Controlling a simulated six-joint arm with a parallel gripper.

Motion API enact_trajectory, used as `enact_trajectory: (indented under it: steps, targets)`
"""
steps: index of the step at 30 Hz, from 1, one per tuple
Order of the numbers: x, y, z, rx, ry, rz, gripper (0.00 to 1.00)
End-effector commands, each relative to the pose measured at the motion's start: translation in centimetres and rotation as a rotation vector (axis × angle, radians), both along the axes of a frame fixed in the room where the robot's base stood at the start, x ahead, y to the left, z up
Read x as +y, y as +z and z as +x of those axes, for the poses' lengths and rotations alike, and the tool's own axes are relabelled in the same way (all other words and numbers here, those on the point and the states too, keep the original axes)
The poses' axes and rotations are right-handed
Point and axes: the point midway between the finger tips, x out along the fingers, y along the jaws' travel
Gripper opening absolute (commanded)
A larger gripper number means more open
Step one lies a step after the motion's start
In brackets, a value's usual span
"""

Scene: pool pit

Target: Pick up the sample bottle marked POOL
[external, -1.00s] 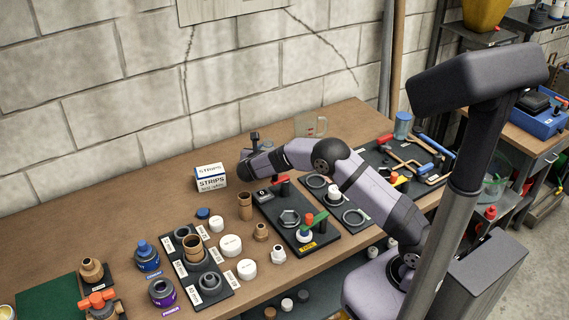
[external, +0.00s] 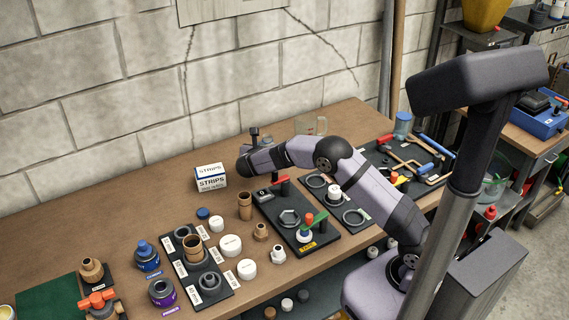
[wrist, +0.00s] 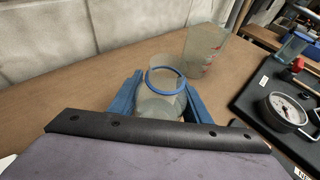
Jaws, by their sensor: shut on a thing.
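A clear bottle with a blue ring at its top (wrist: 165,104) stands between the blue fingers of my gripper (wrist: 162,92) in the wrist view. The fingers are shut on it, one at each side. I cannot read any marking on it, and its lower part is hidden by my wrist. I cannot tell whether its base touches the bench.
A clear jug with red marks (wrist: 204,50) stands just behind the bottle, close to it. A black panel with a round gauge (wrist: 285,108) lies at the right. The STRIPS box (external: 210,177) is left of my wrist. Bare bench (wrist: 60,110) lies left of the bottle.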

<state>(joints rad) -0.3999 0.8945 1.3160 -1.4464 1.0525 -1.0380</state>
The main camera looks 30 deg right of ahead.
Motion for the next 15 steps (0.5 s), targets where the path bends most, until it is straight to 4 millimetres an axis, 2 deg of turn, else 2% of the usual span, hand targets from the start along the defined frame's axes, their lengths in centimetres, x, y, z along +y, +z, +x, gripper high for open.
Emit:
enact_trajectory:
  steps: [15]
  targets:
    - [0.0,4.4,0.0,-0.003,0.0,0.001,0.18]
